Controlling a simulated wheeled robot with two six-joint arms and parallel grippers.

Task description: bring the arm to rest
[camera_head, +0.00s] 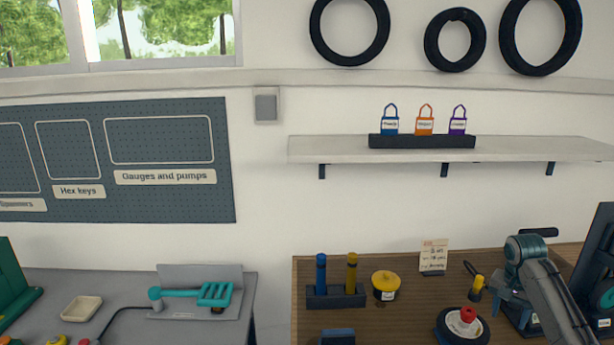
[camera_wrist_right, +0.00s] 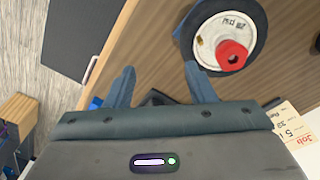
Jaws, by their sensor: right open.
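My right arm (camera_head: 553,300) comes in from the lower right in the head view and bends over the right end of the wooden bench. My right gripper (camera_head: 508,306) hangs low there, to the right of a small wheel with a red cap (camera_head: 464,322). In the right wrist view the fingers of my right gripper (camera_wrist_right: 162,88) are spread apart with nothing held between them. The wheel also shows there (camera_wrist_right: 222,42), beyond the fingertips and apart from them. My left gripper is not in the head view.
The wooden bench (camera_head: 400,290) holds a rack with blue and yellow handles (camera_head: 336,295), a yellow-lidded tub (camera_head: 385,285), a job card (camera_head: 433,258) and a yellow-and-black tool (camera_head: 476,287). A dark panel (camera_head: 597,265) stands close to my right arm. A shelf (camera_head: 340,150) hangs above.

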